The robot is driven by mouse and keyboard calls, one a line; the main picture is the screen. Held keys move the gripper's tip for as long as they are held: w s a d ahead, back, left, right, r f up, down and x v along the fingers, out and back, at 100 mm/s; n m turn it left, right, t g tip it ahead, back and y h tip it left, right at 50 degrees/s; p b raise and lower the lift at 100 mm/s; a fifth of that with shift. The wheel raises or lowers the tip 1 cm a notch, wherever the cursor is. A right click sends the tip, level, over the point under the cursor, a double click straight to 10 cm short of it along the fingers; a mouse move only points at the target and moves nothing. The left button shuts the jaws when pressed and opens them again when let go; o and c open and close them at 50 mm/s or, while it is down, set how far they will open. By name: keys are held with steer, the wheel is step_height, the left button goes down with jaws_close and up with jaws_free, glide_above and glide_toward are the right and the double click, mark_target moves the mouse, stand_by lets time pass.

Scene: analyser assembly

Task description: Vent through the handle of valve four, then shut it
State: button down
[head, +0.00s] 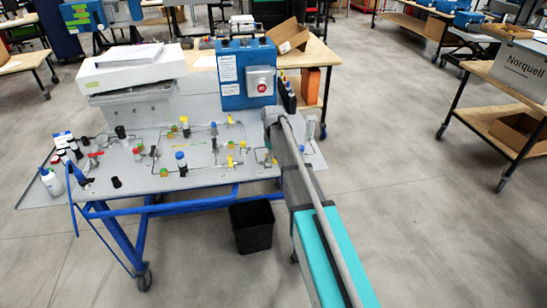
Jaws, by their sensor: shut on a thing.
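My arm reaches from the lower right to the right end of the grey panel (205,150). Its far joint stands up in front of the panel, and my gripper is not visible; the arm seems to hide it. The panel carries thin metal tubing and several small valves. Red handles (95,154) are at the left. Numbers on the valves are too small to read, so I cannot tell which is valve four.
A blue box (231,88) with a red knob stands behind the panel, beside a white instrument (130,73). A black bin (252,226) stands on the floor below. A white bottle (51,182) is at the panel's left end. Open floor lies in front.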

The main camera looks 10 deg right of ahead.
steer(key=shift+s+a+m, duration=0.1)
steer(key=shift+a+m, duration=0.3)
steer(key=shift+m, duration=0.8)
steer(key=shift+s+a+m, duration=0.1)
steer(key=shift+a+m, duration=0.3)
steer(key=shift+m, duration=0.8)
steer(key=c, duration=0.6)
jaws_free()
steer(key=shift+d+n, duration=0.1)
steer(key=shift+n, duration=0.2)
steer(key=shift+w+d+n, duration=0.1)
steer(key=shift+d+n, duration=0.3)
steer(key=shift+n, duration=0.7)
steer(key=shift+w+d+n, duration=0.1)
steer(key=shift+d+n, duration=0.3)
steer(key=shift+n, duration=0.7)
step_height(320, 180, up, 14)
steer(key=p, duration=1.4)
steer(key=s+f+m+b, duration=0.1)
steer(key=s+f+b, duration=0.2)
steer(key=s, duration=0.7)
steer(key=s+f+m+b, duration=0.2)
steer(key=s+f+b, duration=0.1)
steer(key=s, duration=0.7)
steer(key=s+f+m+b, duration=0.1)
steer(key=s+f+b, duration=0.2)
steer(key=s, duration=0.7)
steer(key=shift+f+m, duration=0.25)
steer(key=shift+m, duration=0.15)
